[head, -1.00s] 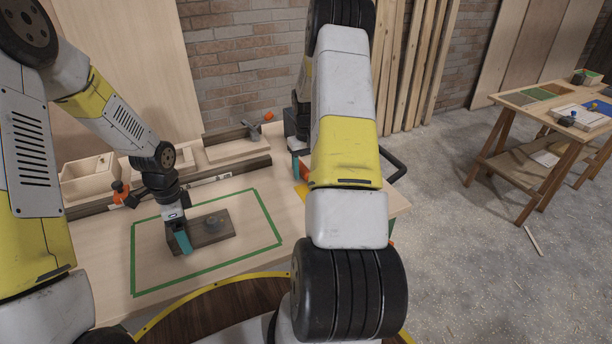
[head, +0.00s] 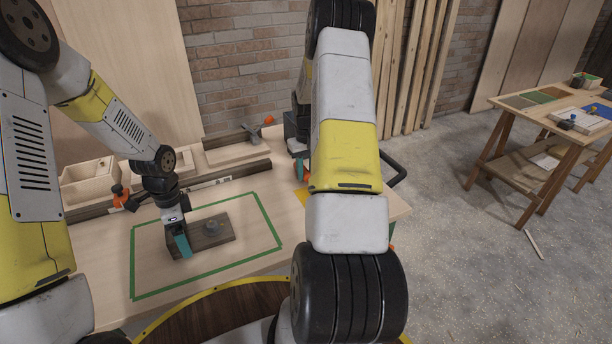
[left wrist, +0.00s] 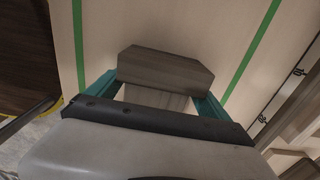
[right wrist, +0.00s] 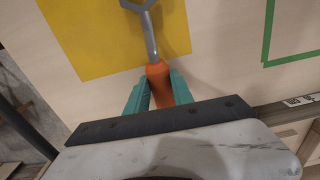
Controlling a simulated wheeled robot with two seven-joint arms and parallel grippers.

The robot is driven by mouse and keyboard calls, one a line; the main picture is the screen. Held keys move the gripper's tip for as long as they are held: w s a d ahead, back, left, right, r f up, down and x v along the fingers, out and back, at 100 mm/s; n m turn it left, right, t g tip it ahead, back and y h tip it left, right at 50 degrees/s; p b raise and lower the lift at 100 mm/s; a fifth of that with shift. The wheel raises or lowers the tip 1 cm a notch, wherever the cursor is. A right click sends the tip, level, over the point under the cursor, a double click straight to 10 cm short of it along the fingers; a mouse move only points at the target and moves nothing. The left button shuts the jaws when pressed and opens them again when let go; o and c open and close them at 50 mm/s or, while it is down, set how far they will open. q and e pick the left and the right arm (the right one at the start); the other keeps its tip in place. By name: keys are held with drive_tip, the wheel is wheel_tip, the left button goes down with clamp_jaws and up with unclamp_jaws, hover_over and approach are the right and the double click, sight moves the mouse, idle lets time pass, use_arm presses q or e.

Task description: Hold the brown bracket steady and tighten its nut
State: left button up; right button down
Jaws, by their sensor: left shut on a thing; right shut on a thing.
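The brown bracket (head: 219,238) lies flat on the workbench inside a green taped outline. Its small grey nut (head: 212,227) shows on top. My left gripper (head: 184,246) is shut on the bracket's left end. In the left wrist view its teal fingers sit on either side of the bracket (left wrist: 165,68). My right gripper (right wrist: 159,90) is shut on the orange handle of a wrench (right wrist: 157,72). The wrench's grey head lies over a yellow patch, away from the bracket. In the head view my right arm hides most of that gripper; a teal finger (head: 300,168) shows.
A wooden box (head: 90,182) and a dark rail (head: 215,180) with orange-knobbed clamps line the bench's back. The green outline (head: 245,258) has free room right of the bracket. A second table (head: 540,105) stands far right.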

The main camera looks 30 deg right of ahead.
wheel_tip(320, 180, up, 8)
drive_tip(key=s+a+m, duration=0.8)
drive_tip(key=a+m, duration=0.4)
drive_tip(key=s+a+m, duration=0.7)
drive_tip(key=a+m, duration=0.5)
drive_tip(key=shift+s+f+g+h, duration=0.3)
drive_tip(key=shift+s+f+h, duration=0.05)
drive_tip(key=shift+f+h, duration=0.05)
drive_tip(key=shift+d, duration=0.1)
